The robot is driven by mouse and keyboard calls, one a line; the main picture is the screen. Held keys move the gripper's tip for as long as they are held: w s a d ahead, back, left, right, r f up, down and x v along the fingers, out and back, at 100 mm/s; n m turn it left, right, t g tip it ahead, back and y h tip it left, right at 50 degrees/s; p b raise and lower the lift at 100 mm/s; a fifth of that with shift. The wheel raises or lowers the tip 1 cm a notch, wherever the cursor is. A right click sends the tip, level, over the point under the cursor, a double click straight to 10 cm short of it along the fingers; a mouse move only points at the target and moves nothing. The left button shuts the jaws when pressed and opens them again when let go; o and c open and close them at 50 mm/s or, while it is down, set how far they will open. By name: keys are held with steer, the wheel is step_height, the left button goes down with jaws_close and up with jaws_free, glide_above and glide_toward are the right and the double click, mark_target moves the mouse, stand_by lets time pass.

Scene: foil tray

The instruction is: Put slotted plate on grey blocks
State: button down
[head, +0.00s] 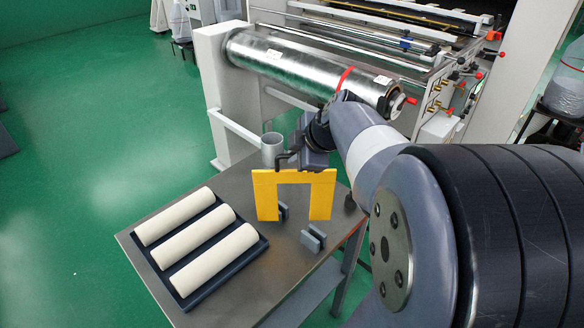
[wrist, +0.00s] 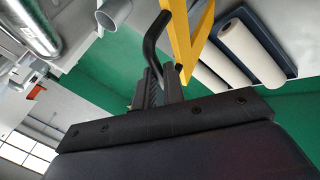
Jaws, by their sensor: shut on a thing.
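A yellow slotted plate (head: 265,183), shaped like an upside-down U, hangs upright from my gripper (head: 286,160) in the head view. The plate also shows in the wrist view (wrist: 182,45), beside the gripper fingers (wrist: 165,62). Two grey slotted blocks stand on the metal table: a rear block (head: 282,212) and a front block (head: 313,238). The rear block shows through the plate's opening, close to its left leg. I cannot tell whether the legs touch the table or the blocks.
A dark tray (head: 262,243) with three white rolls (head: 190,238) lies on the left of the table (head: 150,210). A grey cup (head: 271,147) stands behind the plate. A large machine with a metal roller (head: 300,72) stands behind the table.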

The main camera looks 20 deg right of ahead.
mark_target(293, 171)
steer(key=shift+f, duration=2)
steer(key=c, duration=1.5)
jaws_free()
steer(key=b+v, duration=0.1)
steer(key=v, duration=1.1)
